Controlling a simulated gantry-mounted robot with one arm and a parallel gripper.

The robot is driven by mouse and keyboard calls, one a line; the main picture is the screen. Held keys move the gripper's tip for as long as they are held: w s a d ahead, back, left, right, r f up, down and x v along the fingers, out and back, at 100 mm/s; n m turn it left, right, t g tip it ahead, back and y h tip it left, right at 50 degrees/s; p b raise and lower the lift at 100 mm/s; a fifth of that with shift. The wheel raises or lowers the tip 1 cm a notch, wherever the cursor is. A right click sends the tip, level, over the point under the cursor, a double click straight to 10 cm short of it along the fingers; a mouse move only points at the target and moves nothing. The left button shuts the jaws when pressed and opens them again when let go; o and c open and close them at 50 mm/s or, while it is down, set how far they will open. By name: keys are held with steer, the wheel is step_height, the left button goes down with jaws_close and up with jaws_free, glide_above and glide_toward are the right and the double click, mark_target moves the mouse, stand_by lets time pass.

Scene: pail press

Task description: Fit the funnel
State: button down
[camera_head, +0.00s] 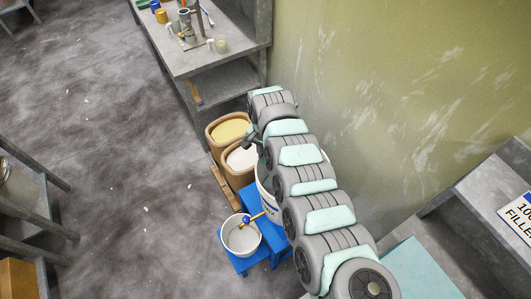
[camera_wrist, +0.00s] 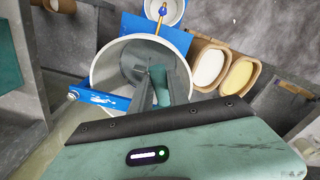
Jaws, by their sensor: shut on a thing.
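The large white pail (camera_head: 266,190) stands on a blue stand, mostly hidden behind my arm in the head view. In the wrist view I look into the open pail (camera_wrist: 97,80) past my fingers. My gripper (camera_wrist: 152,78) is over its mouth, with the fingers close together. A dark grey round piece (camera_wrist: 138,55), which I take to be the funnel, shows at the fingertips, within the outline of the pail's rim. My fingers are shut on it. I cannot tell whether it touches the pail. A brass tap (camera_head: 246,221) sticks out from the pail's side.
A small white pail (camera_head: 243,238) stands below the tap on a blue step (camera_head: 246,265). Two brown sacks with yellow (camera_head: 229,129) and white (camera_head: 242,158) contents stand beside the large pail. A grey bench (camera_head: 215,57) with small items is behind. The floor at left is open.

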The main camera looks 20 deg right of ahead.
steer(key=shift+f, duration=0.35)
steer(key=shift+f+b, duration=1.2)
steer(key=shift+f, duration=1.55)
steer(key=c, duration=1.2)
jaws_free()
steer(key=shift+r, duration=0.1)
step_height(320, 180, up, 11)
steer(key=shift+s+a+f+b, duration=0.1)
steer(key=shift+f+b, duration=0.05)
steer(key=shift+b, duration=0.6)
